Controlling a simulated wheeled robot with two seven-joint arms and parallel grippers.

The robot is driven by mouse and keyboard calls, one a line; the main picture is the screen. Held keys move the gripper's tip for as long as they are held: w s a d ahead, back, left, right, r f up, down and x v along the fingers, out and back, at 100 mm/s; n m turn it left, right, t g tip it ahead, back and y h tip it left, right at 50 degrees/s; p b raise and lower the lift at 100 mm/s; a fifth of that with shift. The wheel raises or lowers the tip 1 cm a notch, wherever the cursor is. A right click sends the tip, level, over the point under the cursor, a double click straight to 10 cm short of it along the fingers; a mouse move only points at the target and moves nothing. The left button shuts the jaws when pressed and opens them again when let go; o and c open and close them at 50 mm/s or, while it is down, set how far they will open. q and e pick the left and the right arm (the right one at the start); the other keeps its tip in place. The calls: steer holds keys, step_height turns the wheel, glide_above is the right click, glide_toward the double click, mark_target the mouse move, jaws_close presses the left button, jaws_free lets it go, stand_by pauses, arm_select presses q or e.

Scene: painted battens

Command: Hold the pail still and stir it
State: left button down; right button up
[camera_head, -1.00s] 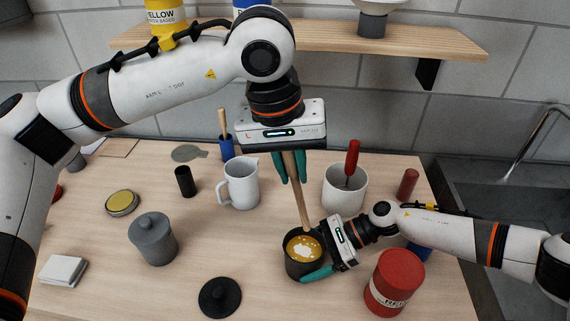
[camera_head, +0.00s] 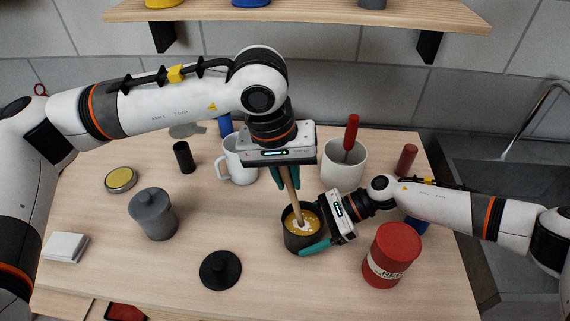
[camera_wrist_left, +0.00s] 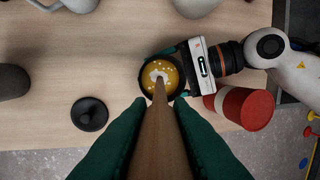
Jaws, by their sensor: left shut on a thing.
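The pail (camera_head: 293,241) is a small dark pot of ochre paint with a white patch, standing on the worktop at front centre. It also shows in the left wrist view (camera_wrist_left: 142,86). My left gripper (camera_head: 287,184) is shut on a wooden stick (camera_head: 295,206), above the pail. The stick slants slightly down, and its lower end is in the paint near the middle. The stick also shows in the left wrist view (camera_wrist_left: 160,145). My right gripper (camera_head: 312,232) comes from the right, its green fingers on either side of the pail, shut on it. Its far finger is mostly hidden in the head view.
A red tin (camera_head: 390,255) stands close to the right of the pail. A black lid (camera_head: 220,270) and a grey lidded pot (camera_head: 153,214) are to the left. Behind are a white jug (camera_head: 238,165) and a white crock (camera_head: 343,172).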

mark_target(291, 188)
arm_select(q)
steer(key=shift+w+d+f, duration=0.1)
steer(key=shift+d+f, duration=0.05)
steer(key=shift+f, duration=0.8)
steer(key=shift+w+d+f, duration=0.1)
steer(key=shift+d+f, duration=0.05)
steer(key=shift+f, duration=0.8)
steer(key=shift+w, duration=0.1)
